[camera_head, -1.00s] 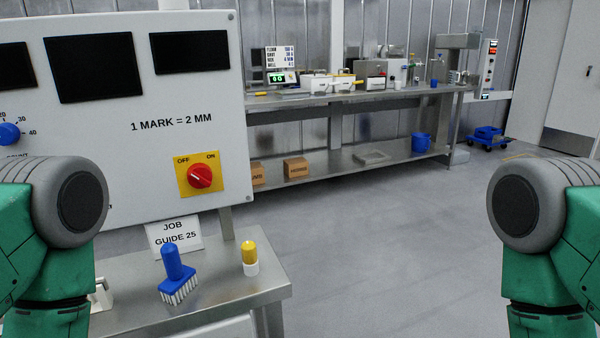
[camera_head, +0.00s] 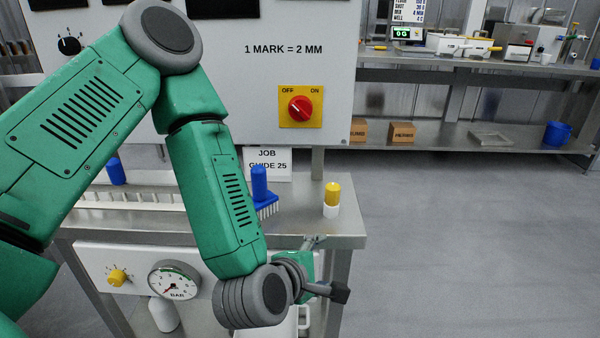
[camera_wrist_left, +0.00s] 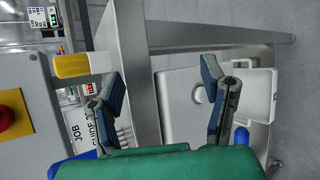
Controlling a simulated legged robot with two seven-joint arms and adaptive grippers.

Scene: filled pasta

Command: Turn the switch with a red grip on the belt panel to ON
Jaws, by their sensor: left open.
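The switch with a red grip (camera_head: 300,109) sits on a yellow plate (camera_head: 286,120) marked OFF and ON, on the white belt panel (camera_head: 240,80). A white mark on the grip appears to lie toward the OFF side. Part of the red grip (camera_wrist_left: 6,118) shows at the left edge of the left wrist view. My left gripper (camera_head: 325,267) is below the switch, near the bench's front edge and apart from the switch. In the left wrist view the left gripper (camera_wrist_left: 160,82) has its fingers wide apart with nothing held. My right gripper is not in view.
A yellow-and-white bottle (camera_head: 332,199) and a blue-handled brush (camera_head: 262,190) stand on the steel bench (camera_head: 345,232) below the switch. A JOB GUIDE 25 card (camera_head: 268,165) stands behind the brush. A gauge (camera_head: 173,281) is below the bench top. Open floor (camera_head: 460,240) lies to the right.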

